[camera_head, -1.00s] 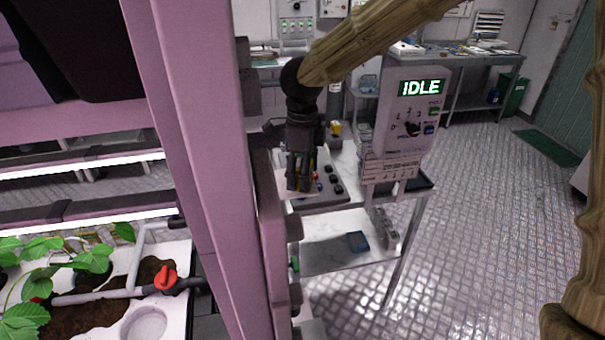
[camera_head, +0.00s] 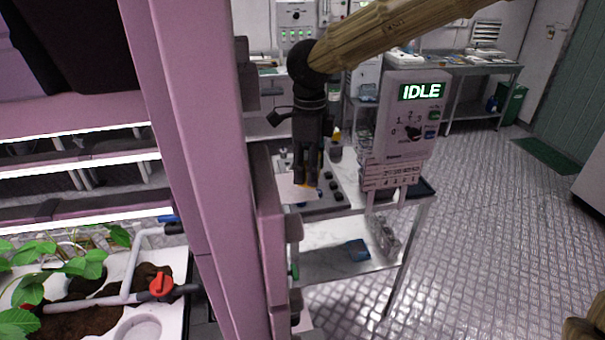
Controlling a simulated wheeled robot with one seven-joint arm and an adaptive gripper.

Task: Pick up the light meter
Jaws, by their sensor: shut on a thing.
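My gripper (camera_head: 307,182) hangs pointing down over the grey control board on the cart. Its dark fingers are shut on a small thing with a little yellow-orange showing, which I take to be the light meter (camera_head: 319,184). The fingers hide most of it. I cannot tell whether it is clear of the surface below. A pale flat sheet or plate (camera_head: 292,190) lies just left of and below the fingertips.
A pink rack post (camera_head: 190,150) stands close on the left. A box reading IDLE (camera_head: 407,115) stands right of my gripper. The cart's lower shelf (camera_head: 322,262) carries a blue item (camera_head: 357,250). Planted trays are at lower left. The floor on the right is clear.

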